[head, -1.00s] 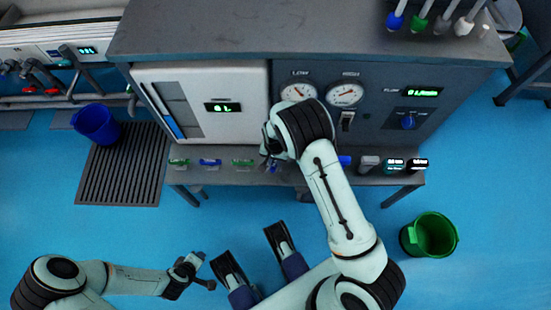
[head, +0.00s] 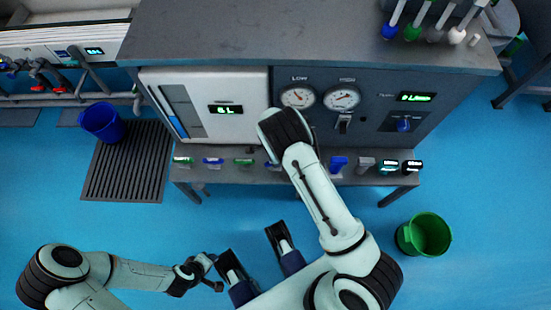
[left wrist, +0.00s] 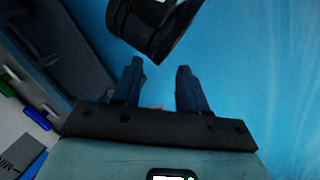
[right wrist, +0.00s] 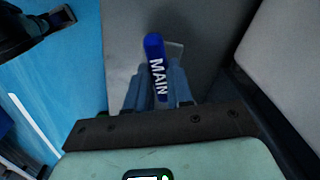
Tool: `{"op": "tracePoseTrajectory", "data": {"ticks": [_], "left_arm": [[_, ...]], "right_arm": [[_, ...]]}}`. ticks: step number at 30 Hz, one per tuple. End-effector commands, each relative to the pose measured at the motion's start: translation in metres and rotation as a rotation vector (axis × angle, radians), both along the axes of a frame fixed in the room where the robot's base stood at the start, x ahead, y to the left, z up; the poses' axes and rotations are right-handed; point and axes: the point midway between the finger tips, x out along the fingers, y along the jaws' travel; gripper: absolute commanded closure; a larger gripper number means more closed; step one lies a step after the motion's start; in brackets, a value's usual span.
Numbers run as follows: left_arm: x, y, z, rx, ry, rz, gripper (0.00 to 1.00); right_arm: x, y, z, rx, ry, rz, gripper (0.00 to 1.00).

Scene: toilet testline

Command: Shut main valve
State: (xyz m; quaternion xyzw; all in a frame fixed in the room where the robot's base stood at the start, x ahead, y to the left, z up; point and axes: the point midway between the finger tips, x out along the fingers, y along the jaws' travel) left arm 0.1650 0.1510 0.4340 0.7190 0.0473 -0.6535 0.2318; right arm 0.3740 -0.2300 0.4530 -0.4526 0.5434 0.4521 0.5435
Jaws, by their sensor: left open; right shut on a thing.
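The blue main valve lever (right wrist: 155,62), marked MAIN, stands between the fingers of my right gripper (right wrist: 153,88) in the right wrist view. The gripper is shut on it, with the lever's rounded end sticking out beyond the fingertips. In the head view my right arm reaches over the front shelf of the test bench and hides this lever and the fingertips. My left gripper (left wrist: 158,85) is open and empty above the blue floor.
The bench shelf (head: 230,175) carries other levers: green (head: 182,160), blue (head: 212,161), another blue (head: 338,164) and a grey one (head: 365,163). Two gauges (head: 341,98) sit above. A green bucket (head: 425,235) stands right, a blue bucket (head: 102,122) left. Floor before the bench is clear.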

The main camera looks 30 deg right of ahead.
Motion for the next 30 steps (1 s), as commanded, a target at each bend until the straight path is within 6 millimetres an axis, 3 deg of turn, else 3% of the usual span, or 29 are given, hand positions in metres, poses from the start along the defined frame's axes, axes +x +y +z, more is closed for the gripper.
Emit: {"op": "tracePoseTrajectory", "data": {"ticks": [15,30], "left_arm": [[-0.013,-0.006,0.010,-0.016,0.034,-0.014,0.57],[-0.015,-0.007,0.011,-0.018,0.039,-0.016,0.57]], "right_arm": [[-0.001,0.002,-0.001,0.002,0.003,-0.326,1.00],[-0.001,0.002,-0.001,0.003,0.002,-0.385,1.00]]}}
